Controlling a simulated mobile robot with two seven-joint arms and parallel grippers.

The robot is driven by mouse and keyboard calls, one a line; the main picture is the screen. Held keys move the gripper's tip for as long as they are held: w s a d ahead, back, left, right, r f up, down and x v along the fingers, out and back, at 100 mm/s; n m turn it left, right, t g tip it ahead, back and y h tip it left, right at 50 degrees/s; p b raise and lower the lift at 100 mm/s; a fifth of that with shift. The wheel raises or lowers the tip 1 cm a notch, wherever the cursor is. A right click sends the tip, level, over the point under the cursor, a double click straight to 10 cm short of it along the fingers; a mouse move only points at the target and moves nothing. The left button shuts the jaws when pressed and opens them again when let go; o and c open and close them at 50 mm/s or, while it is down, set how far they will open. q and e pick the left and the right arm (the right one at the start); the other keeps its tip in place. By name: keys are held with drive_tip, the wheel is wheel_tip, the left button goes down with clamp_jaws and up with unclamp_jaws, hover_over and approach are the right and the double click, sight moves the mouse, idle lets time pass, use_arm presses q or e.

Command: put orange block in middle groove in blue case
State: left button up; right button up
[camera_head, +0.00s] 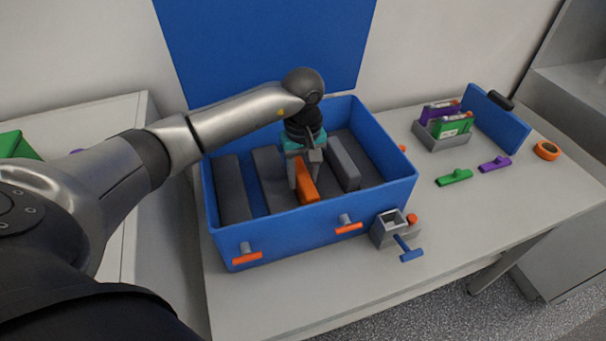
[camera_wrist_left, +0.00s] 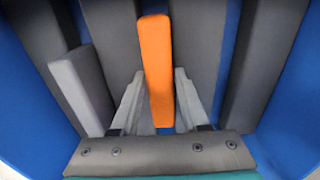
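The blue case (camera_head: 290,220) is an open box with long dark grey inserts and grooves between them. The orange block (camera_head: 306,188) is inside it, near the middle, its long side along the grooves; it also shows in the left wrist view (camera_wrist_left: 156,60). My left gripper (camera_head: 304,182) points down into the case, its fingers on either side of the block. In the left wrist view the fingertips (camera_wrist_left: 160,75) lie close along both sides of the block; whether they press on it is unclear. The block's underside contact is hidden. My right gripper is not in view.
A grey block (camera_head: 343,164) stands in the case right of the orange one. Outside, a small grey holder (camera_head: 390,230) with a blue-handled part (camera_head: 408,248) is near the case's front right corner. Green (camera_head: 454,178) and purple (camera_head: 495,164) pieces lie farther right.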

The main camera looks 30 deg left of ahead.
use_arm(q)
drive_tip(key=o, duration=0.3)
wheel_tip(320, 180, up, 12)
drive_tip(key=p, duration=0.1)
drive_tip(key=shift+r, duration=0.15)
idle(0.3)
